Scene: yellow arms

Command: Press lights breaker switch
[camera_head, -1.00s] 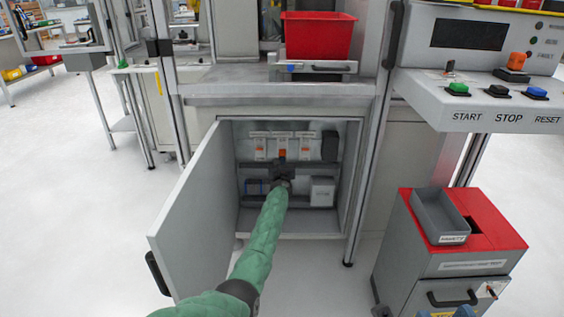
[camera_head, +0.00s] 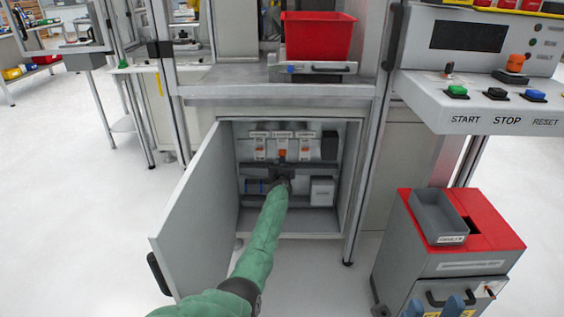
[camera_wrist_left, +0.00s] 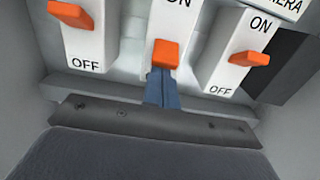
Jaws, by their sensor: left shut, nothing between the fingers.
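Three white breakers with orange levers sit in the open cabinet: left (camera_head: 260,146), middle (camera_head: 282,143) and right (camera_head: 304,146). In the left wrist view, the middle orange lever (camera_wrist_left: 166,54) sits lower than the left lever (camera_wrist_left: 70,14) and right lever (camera_wrist_left: 249,58). Its OFF mark is hidden. The name labels are cut off or too small; only the right one's ending, "ERA", shows. My left gripper (camera_wrist_left: 161,88) is shut and empty, its blue tips just below the middle lever; I cannot tell whether they touch.
The cabinet door (camera_head: 195,220) hangs open on the left, beside my green-sleeved left arm. A dark rail (camera_wrist_left: 150,120) crosses below the breakers. A grey bin with a red top (camera_head: 490,225) stands at the right, under the button console (camera_head: 480,105).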

